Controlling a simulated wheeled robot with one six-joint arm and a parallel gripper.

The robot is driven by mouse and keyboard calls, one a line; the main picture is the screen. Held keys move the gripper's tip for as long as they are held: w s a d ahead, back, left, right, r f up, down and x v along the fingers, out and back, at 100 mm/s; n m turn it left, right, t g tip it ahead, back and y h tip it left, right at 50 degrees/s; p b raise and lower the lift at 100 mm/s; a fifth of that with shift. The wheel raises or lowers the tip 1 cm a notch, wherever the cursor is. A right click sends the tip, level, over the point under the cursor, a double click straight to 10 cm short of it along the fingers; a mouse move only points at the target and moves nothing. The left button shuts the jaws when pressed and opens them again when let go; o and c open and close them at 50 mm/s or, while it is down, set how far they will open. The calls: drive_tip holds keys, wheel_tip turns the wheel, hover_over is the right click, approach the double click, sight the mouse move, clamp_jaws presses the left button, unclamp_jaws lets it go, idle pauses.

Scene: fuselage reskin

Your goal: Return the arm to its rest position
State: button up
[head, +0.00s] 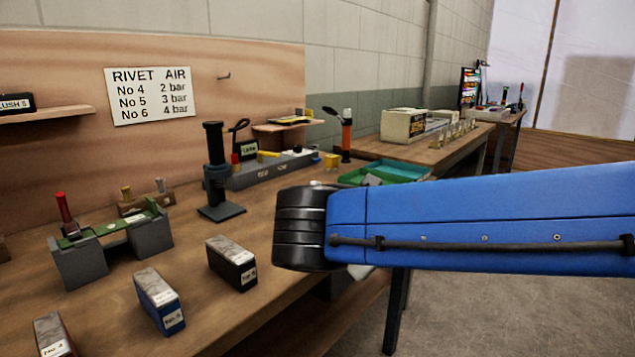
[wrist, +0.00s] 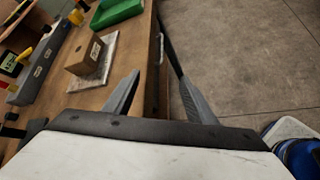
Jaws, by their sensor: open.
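My gripper (wrist: 158,97) shows in the wrist view with its two grey fingers spread apart and nothing between them. It is over the front edge of the wooden workbench (wrist: 133,47), with the floor to its right. In the head view my blue arm reaches in from the right and its dark rounded joint hides part of the bench edge. The gripper fingers are hidden behind the arm there.
Boxes labelled by number, including a blue one (head: 159,301) and a dark one (head: 231,264), stand on the bench. A black press-like tool (head: 216,170) and a green tray (head: 385,172) stand farther back. Floor (head: 510,310) is clear at right.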

drive_tip(key=s+d+f+m+g+y, duration=0.2)
drive_tip(key=s+d+f+m, duration=0.5)
drive_tip(key=d+m, duration=0.3)
drive_tip(key=s+d+f+m+g+y, duration=0.2)
drive_tip(key=s+d+f+m, duration=0.6)
drive_tip(key=m, duration=0.6)
drive_tip(key=d+f+g, duration=0.1)
drive_tip(key=d, duration=0.1)
drive_tip(key=shift+s+d+g+y, duration=0.3)
drive_tip(key=shift+d+y, duration=0.1)
